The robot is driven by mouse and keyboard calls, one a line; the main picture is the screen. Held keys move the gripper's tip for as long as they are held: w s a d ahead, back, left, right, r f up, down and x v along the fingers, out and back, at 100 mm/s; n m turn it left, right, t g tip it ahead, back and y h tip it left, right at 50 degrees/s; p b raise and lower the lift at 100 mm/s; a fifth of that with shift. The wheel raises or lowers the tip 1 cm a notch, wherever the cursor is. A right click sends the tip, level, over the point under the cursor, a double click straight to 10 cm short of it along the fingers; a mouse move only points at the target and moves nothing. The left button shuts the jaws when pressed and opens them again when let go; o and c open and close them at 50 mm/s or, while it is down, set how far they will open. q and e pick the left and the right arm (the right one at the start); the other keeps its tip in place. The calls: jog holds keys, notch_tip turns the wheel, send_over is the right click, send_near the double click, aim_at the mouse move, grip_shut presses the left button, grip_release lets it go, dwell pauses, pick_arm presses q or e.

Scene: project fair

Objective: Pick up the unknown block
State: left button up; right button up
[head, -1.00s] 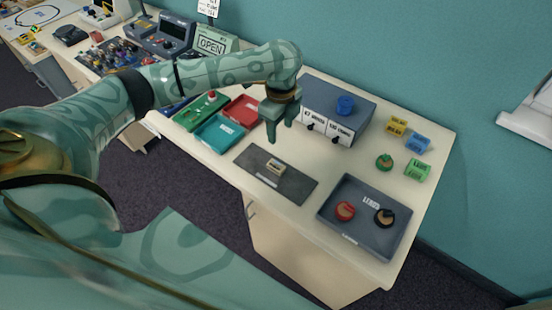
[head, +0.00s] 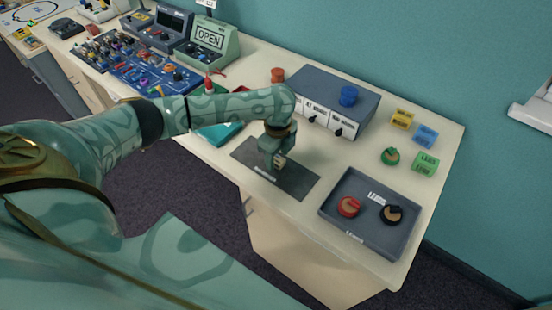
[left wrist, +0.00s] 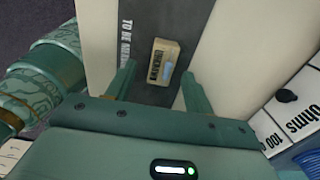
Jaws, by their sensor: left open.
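In the head view the block (head: 281,160) is partly hidden by my left gripper (head: 275,162). My left gripper is open above the mat. In the left wrist view the block sits between and a little beyond the two fingertips (left wrist: 157,75), with a gap on each side. My right gripper is not in view.
A grey tray (head: 334,212) with a red-topped and a black-topped round piece stands right of the mat. Yellow, blue and green blocks (head: 425,162) lie at the right. Electronics crowd the left.

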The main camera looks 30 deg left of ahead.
pick_arm(q)
jog(key=shift+f, duration=0.65)
jog(key=shift+r, duration=0.1)
jog(key=c, duration=1.1)
